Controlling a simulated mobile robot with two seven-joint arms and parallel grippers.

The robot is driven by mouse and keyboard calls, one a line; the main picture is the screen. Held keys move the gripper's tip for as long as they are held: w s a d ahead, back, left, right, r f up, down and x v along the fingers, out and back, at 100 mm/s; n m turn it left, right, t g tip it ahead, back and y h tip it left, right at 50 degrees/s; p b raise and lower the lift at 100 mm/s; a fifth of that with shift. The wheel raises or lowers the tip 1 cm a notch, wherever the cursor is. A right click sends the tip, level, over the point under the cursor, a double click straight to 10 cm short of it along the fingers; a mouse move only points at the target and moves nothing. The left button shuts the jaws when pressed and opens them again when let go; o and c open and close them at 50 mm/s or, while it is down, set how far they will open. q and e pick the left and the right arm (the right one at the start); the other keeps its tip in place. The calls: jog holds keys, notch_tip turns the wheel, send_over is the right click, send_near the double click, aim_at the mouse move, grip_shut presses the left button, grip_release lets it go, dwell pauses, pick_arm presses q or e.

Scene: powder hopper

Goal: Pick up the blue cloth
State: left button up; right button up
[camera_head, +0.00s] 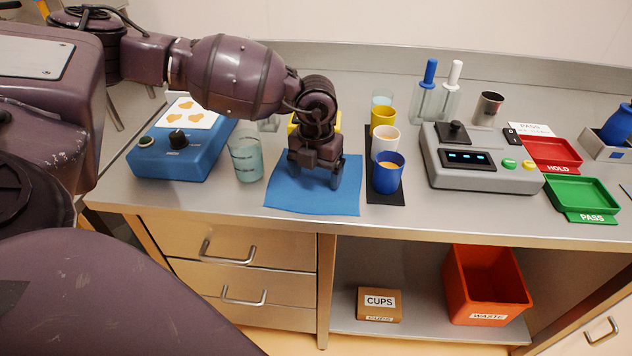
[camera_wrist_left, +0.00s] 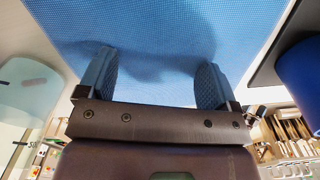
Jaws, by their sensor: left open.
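The blue cloth (camera_head: 312,200) lies flat on the metal counter, near its front edge. In the left wrist view the cloth (camera_wrist_left: 150,30) fills the upper middle. My left gripper (camera_head: 316,182) is over the middle of the cloth, pointing down. In the left wrist view the two fingers of my left gripper (camera_wrist_left: 153,82) are apart, with only cloth surface showing between them. I cannot tell whether the fingertips touch the cloth. My right gripper is in neither view.
A clear beaker (camera_head: 246,160) stands close left of the cloth, beside a blue device (camera_head: 178,158). A blue cup (camera_head: 388,173) and more cups stand on a dark mat (camera_head: 384,195) close to its right. A grey device (camera_head: 480,176) and green tray (camera_head: 580,192) are farther right.

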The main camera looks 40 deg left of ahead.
pick_arm(q)
jog(key=shift+c, duration=1)
jog(key=shift+f, duration=0.1)
jog(key=c, duration=0.5)
jog(key=shift+s, duration=0.1)
grip_shut()
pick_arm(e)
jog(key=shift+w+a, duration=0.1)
